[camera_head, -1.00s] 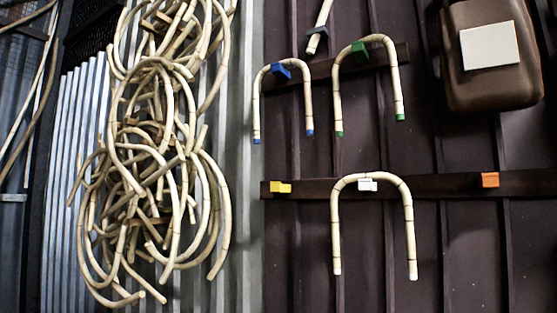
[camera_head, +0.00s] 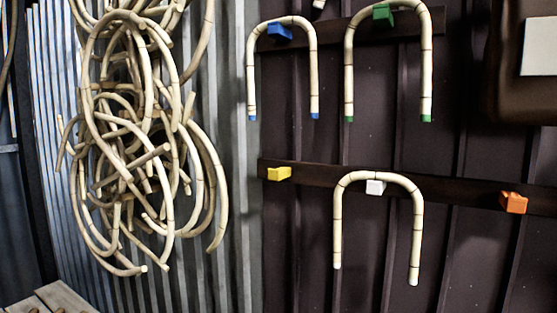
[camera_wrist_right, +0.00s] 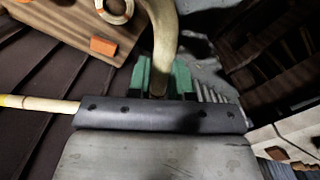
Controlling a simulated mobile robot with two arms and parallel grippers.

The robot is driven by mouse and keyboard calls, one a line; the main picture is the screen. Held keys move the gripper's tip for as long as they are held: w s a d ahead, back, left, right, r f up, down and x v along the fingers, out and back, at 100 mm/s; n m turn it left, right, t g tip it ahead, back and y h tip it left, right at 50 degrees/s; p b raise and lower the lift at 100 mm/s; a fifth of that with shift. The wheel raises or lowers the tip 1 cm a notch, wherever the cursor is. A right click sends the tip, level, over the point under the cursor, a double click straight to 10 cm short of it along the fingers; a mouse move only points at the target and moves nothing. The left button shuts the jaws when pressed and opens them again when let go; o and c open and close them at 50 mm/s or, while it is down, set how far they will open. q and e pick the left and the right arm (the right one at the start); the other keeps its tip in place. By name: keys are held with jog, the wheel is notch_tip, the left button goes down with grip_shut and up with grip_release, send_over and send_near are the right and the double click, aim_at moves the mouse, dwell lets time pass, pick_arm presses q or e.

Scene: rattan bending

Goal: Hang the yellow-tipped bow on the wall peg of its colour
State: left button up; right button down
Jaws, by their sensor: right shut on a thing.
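The yellow wall peg (camera_head: 279,174) is bare, at the left end of the lower dark rail in the head view. In the right wrist view my right gripper (camera_wrist_right: 162,82), with green finger pads, is shut on a pale curved rattan rod (camera_wrist_right: 165,35). A straight pale rod with a yellow end (camera_wrist_right: 40,104) sticks out to the left from behind the gripper body; it looks like part of the same bow, but the join is hidden. Neither gripper nor the held bow shows in the head view. My left gripper is in no frame.
A white-tipped bow (camera_head: 342,225) hangs on the white peg, right of the yellow one. Blue-tipped (camera_head: 314,70) and green-tipped (camera_head: 426,70) bows hang above. The orange peg (camera_head: 513,202) is bare. A rattan tangle (camera_head: 150,130) hangs left. A wooden surface edge (camera_head: 50,300) shows lower left.

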dwell(0.4)
jog(key=w+r, duration=0.1)
jog(key=r, duration=0.1)
jog(key=w+r, duration=0.1)
jog(key=r, duration=0.3)
jog(key=shift+w+a+r, duration=0.1)
jog(key=shift+w, duration=0.3)
notch_tip(320, 180, up, 9)
jog(key=w, duration=0.1)
